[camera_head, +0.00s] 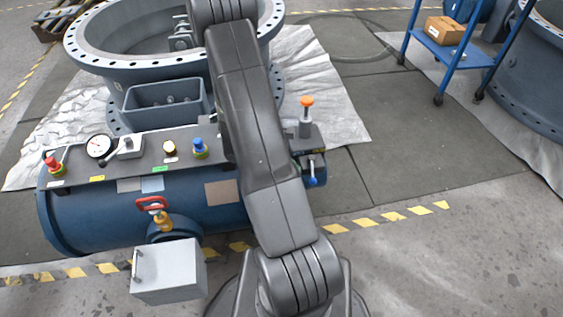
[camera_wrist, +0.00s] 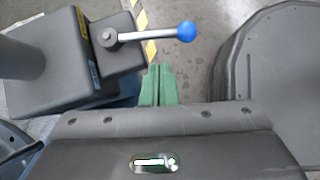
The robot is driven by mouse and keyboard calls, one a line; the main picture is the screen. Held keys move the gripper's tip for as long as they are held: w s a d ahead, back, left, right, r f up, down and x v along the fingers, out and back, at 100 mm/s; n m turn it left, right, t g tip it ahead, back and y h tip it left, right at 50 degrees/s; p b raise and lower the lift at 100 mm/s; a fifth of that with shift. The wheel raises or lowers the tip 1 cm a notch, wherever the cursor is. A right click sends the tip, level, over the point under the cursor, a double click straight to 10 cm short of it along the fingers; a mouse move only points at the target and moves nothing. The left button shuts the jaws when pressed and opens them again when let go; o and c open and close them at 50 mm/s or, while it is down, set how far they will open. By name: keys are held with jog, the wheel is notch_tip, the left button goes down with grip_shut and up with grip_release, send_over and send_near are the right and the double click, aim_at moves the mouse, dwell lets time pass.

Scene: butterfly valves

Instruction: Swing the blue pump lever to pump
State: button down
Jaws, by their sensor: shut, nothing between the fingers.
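The blue pump lever is a silver rod with a blue ball knob (camera_wrist: 186,31). In the wrist view it runs from a round pivot (camera_wrist: 110,36) on a dark grey block rightward to the ball. A small blue-knobbed lever (camera_head: 312,172) also shows in the head view, at the right end of the blue tank. My gripper (camera_wrist: 158,68) has green fingers, shut together and empty. In the wrist view they lie just below the rod in the picture, left of the ball; I cannot tell the gap in depth. In the head view my arm hides the gripper.
The dark block carries a yellow label (camera_wrist: 82,23) and a blue label (camera_wrist: 94,75), too small to read. An orange-topped post (camera_head: 306,115) stands behind the lever. The blue tank (camera_head: 105,218) bears a gauge (camera_head: 98,146) and several knobs. Floor right of it is clear.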

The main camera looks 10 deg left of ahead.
aim_at(312, 170)
jog(key=shift+w+d+f, duration=0.1)
jog(key=shift+d+f, duration=0.05)
jog(key=shift+d, duration=1.3)
